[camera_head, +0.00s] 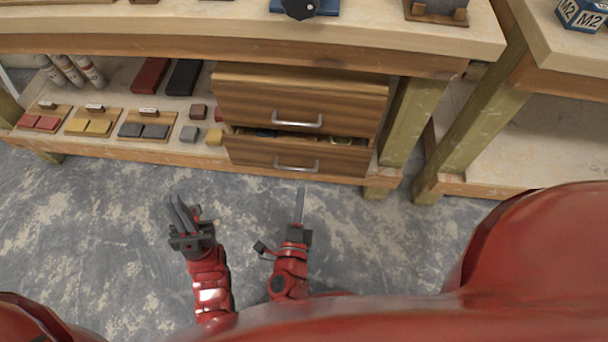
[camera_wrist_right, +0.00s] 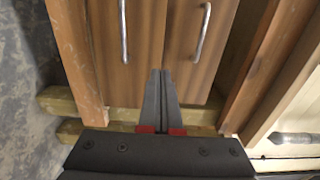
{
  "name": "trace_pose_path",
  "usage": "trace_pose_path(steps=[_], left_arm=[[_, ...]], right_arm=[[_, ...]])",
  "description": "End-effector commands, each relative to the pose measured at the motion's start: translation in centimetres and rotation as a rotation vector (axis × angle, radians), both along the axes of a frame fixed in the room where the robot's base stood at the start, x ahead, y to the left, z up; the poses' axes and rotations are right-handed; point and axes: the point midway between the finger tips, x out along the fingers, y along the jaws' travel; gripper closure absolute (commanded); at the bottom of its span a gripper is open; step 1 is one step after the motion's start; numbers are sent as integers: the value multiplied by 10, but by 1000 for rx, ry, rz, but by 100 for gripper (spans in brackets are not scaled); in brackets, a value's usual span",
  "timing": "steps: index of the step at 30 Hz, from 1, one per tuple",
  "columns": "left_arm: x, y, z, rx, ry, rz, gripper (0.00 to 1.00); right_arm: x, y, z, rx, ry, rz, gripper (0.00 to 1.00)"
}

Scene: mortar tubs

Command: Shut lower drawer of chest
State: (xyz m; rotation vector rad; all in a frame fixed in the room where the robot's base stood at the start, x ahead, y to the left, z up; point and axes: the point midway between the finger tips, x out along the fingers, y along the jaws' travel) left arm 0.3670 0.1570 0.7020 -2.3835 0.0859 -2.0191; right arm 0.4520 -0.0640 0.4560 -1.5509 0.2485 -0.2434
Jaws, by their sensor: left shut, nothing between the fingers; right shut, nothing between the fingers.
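The wooden chest has an upper drawer (camera_head: 250,98) and a lower drawer (camera_head: 250,153) under the bench, each with a metal handle. The lower drawer stands partly out, with a dark gap and some small contents showing above its front. In the right wrist view two drawer fronts show side by side, the lower drawer (camera_wrist_right: 97,55) to the left and the upper drawer (camera_wrist_right: 180,55) to the right. My right gripper (camera_head: 300,190) is shut and empty, in front of and below the lower drawer; its fingers (camera_wrist_right: 160,75) point at the fronts. My left gripper (camera_head: 175,203) is shut and empty, further left over the floor.
The lower shelf (camera_head: 120,75) left of the chest holds small coloured blocks on wooden boards (camera_head: 148,125), dark and red bars, and white tubes (camera_head: 90,70). A bench leg (camera_head: 408,120) stands right of the chest. The floor (camera_head: 90,220) before it is clear.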

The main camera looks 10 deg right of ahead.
Motion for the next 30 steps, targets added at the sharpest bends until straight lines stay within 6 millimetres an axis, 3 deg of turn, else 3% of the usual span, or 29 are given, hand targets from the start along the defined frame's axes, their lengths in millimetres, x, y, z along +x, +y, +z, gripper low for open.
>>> trace_pose_path(steps=[16, 22, 30], left_arm=[[-2, 0, -32, 16, -11, 2, 100], [-3, 0, -36, 26, -19, 3, 100], [-3, 0, -36, 28, -20, 3, 100]], right_arm=[[102, -34, -1, -5, -5, -3, 100], [120, -40, 0, -6, -3, -3, 100], [124, -41, 1, -6, -2, -1, 100]])
